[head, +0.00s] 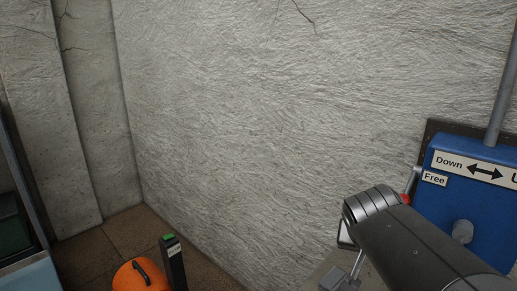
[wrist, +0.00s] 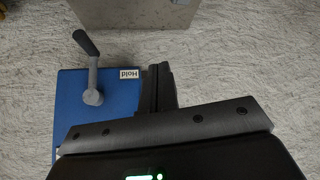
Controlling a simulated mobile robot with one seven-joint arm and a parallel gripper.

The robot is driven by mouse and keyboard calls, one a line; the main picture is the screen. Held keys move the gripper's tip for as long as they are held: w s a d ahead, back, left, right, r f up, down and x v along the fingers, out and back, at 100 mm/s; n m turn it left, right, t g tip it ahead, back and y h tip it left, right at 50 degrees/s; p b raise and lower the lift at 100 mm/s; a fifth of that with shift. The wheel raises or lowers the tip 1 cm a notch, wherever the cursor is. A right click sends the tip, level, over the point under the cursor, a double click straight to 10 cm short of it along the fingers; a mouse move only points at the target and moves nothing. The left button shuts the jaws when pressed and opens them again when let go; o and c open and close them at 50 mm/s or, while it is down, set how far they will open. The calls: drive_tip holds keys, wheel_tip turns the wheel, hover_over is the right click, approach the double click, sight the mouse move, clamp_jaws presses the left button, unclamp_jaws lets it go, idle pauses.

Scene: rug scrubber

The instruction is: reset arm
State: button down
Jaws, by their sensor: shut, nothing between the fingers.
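My gripper (wrist: 160,72) shows in the wrist view with its dark fingers together and nothing between them. It is beside a blue control box (wrist: 70,112), in front of the pale wall; whether they touch I cannot tell. A grey lever with a dark handle (wrist: 86,43) stands out from the box, near a "Hold" label (wrist: 129,74). In the head view my arm reaches in from the lower right and covers part of the blue box (head: 450,205). Its "Down" and "Free" labels and a double arrow show. The gripper's fingers cannot be made out there.
A grey block (wrist: 135,13) is at the top of the wrist view. The head view shows a rough wall (head: 270,120), a pipe (head: 502,90) above the blue box, an orange object (head: 140,277) and a dark green-topped post (head: 174,264) at the bottom left.

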drive_tip(key=s+a+f+n+y, duration=0.4)
drive_tip(key=s+a+n, duration=0.1)
drive_tip(key=s+a, duration=0.4)
drive_tip(key=shift+s+a+f+g, duration=0.25)
drive_tip(key=shift+s+f+g, duration=0.1)
drive_tip(key=shift+s, duration=0.1)
